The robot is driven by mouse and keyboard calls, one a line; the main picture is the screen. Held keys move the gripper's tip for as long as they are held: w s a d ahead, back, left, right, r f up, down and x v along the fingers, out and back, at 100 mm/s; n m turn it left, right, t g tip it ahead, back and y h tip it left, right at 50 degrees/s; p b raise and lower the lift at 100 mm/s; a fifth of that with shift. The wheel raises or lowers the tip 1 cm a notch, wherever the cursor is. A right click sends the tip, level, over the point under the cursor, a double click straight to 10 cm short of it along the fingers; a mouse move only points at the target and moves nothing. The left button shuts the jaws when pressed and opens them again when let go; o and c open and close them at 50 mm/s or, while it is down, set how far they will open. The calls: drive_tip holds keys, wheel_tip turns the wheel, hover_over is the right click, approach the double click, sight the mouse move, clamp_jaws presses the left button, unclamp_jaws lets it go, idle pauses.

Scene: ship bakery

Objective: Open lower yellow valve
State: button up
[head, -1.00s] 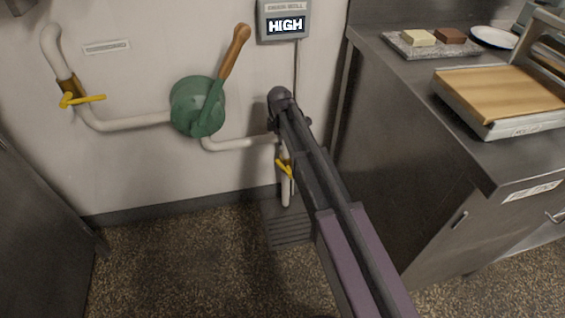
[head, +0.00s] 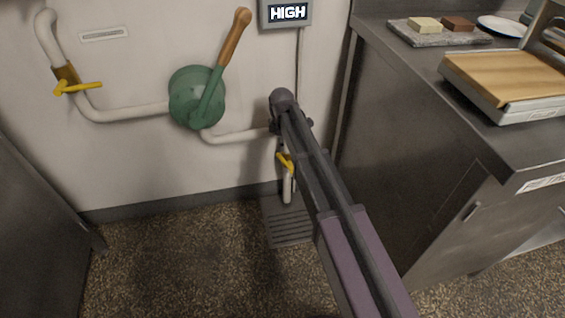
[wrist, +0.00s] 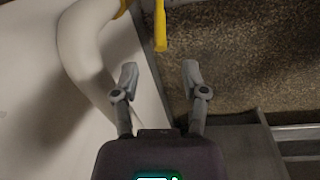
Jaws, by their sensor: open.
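The lower yellow valve (head: 286,162) is on the white pipe near the floor, right of the green pump, partly hidden behind my arm in the head view. In the wrist view its yellow handle (wrist: 160,26) hangs at the top, beyond and between my fingertips, apart from them. My gripper (wrist: 158,78) is open and empty, with the curved white pipe (wrist: 85,45) to its left. In the head view the fingers are hard to make out. The upper yellow valve (head: 76,87) is on the left pipe, its handle lying roughly level.
A green hand pump (head: 195,98) with a wooden lever is on the wall. A display (head: 287,12) reads HIGH. A floor drain grate (head: 288,232) lies below the lower pipe. A steel counter (head: 420,75) stands close on the right. The speckled floor is clear.

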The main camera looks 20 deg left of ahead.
sight(282, 158)
drive_tip(key=shift+w+a+f+b, duration=0.1)
drive_tip(key=shift+w+f+b, duration=0.05)
drive_tip(key=shift+f+b, duration=1.35)
drive_tip(key=shift+w+f+b, duration=0.2)
drive_tip(key=shift+f+b, duration=1.25)
drive_tip(key=shift+f, duration=0.2)
drive_tip(key=shift+w+a+f+b, duration=0.1)
drive_tip(key=shift+w+f+b, duration=0.05)
drive_tip(key=shift+f+b, duration=1.35)
drive_tip(key=shift+f, duration=0.1)
drive_tip(key=shift+d, duration=0.15)
clamp_jaws()
